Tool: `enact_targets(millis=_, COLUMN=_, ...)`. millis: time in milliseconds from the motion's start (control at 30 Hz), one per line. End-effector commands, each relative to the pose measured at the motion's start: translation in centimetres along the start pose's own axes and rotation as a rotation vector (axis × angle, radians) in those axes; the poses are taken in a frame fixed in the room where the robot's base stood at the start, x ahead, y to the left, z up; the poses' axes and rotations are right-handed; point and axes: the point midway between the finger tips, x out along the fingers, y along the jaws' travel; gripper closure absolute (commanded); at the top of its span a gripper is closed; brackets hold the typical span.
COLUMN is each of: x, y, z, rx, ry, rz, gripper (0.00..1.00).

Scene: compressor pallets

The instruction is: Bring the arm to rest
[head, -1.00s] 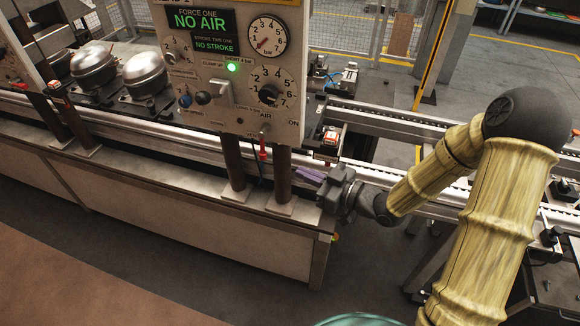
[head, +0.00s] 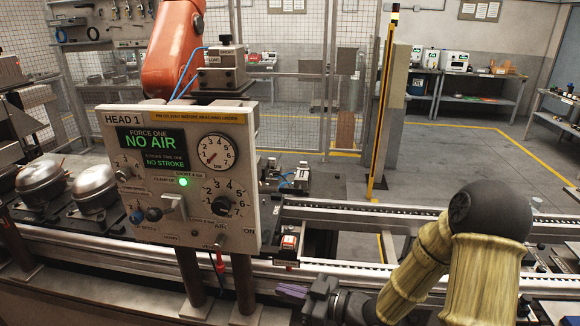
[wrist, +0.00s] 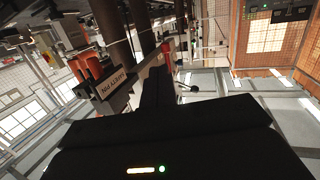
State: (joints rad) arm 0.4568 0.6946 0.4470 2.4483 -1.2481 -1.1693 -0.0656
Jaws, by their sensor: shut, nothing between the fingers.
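My gripper (head: 292,291) is low in the head view, right of the control panel's posts and in front of the conveyor. Its purple-tipped fingers point left and are shut with nothing between them. My arm, in a yellow wood-like sleeve, bends at a dark elbow on the right. The wrist view shows the dark gripper body (wrist: 165,140) across the bottom; the fingertips are hard to make out there.
The HEAD 1 panel (head: 180,178) stands on dark posts (head: 242,285) close left of my gripper. The conveyor rail (head: 365,215) runs behind. Silver compressors (head: 95,187) sit at left. An orange robot arm (head: 172,45) stands behind the panel. Open floor (head: 450,160) lies beyond, at right.

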Motion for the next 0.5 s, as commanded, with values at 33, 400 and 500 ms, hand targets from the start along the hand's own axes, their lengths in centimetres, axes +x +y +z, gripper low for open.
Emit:
enact_targets(millis=33, x=0.0, y=0.3, z=0.1, rx=-0.005, ry=-0.043, rz=0.020, gripper=1.00)
enact_targets(millis=400, x=-6.2, y=5.4, z=2.6, rx=0.083, ry=-0.637, rz=0.418, gripper=1.00)
enact_targets(millis=500, x=-9.2, y=5.7, z=2.2, rx=0.158, ry=-0.769, rz=0.541, gripper=1.00)
